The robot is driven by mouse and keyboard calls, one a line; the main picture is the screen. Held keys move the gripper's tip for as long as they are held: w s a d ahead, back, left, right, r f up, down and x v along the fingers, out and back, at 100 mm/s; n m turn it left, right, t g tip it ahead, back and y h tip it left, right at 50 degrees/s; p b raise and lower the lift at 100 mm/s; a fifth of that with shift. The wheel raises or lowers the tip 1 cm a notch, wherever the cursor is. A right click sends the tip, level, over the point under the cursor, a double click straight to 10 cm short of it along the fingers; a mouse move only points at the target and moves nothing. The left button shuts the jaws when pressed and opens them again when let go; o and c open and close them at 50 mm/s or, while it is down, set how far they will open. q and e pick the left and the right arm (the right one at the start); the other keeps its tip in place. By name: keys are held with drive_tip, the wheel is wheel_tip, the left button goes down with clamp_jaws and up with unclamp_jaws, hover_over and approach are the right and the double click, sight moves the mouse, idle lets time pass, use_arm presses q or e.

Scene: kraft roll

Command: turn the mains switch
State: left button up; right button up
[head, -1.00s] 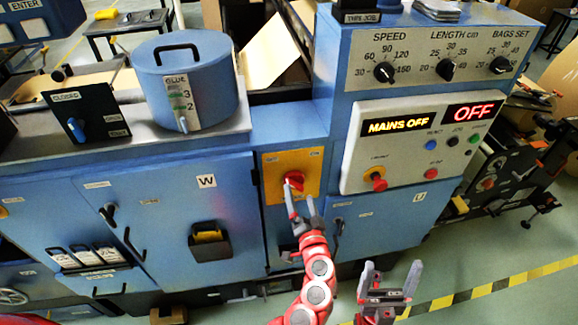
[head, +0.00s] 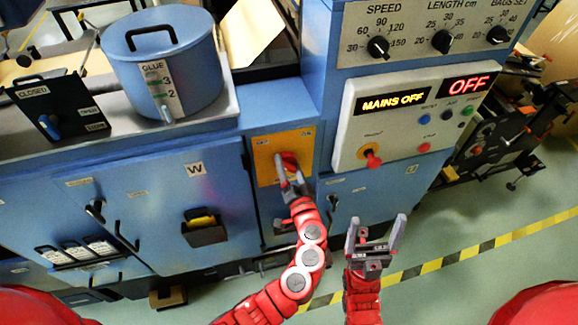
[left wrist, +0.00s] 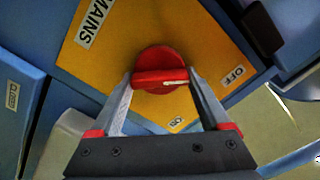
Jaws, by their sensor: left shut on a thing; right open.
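The mains switch (head: 288,162) is a red rotary knob on a yellow plate (head: 265,147) on the blue machine front. In the left wrist view the red knob (left wrist: 158,67) has a raised grip bar with a pale mark at its right end. The plate there (left wrist: 100,62) carries the labels MAINS, OFF and ON. My left gripper (head: 290,172) is at the knob. In the left wrist view its fingers (left wrist: 162,80) are shut on the ends of the bar. My right gripper (head: 378,232) is open and empty, in front of the machine above the floor.
A red knob (head: 372,160) sits on the white panel to the right. A blue glue pot (head: 165,65) stands on the ledge to the left. Yellow-black tape (head: 480,248) crosses the clear floor.

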use_arm(q)
drive_tip(key=c, duration=0.4)
drive_tip(key=shift+o, duration=0.2)
drive_tip(key=shift+f+m+b, duration=0.1)
drive_tip(key=shift+m+b, duration=0.35)
drive_tip(key=shift+m, duration=0.45)
drive_tip(key=shift+d+m, duration=0.1)
drive_tip(key=shift+m, duration=0.8)
drive_tip(key=m, duration=0.4)
drive_tip(key=shift+m+b, duration=0.3)
drive_tip(key=m+p, duration=0.1)
drive_tip(key=m, duration=0.5)
drive_tip(key=m+p, duration=0.1)
drive_tip(key=m, duration=0.2)
drive_tip(key=shift+f+m+p, duration=0.25)
drive_tip(key=shift+m+p, duration=0.05)
drive_tip(key=shift+p, duration=0.1)
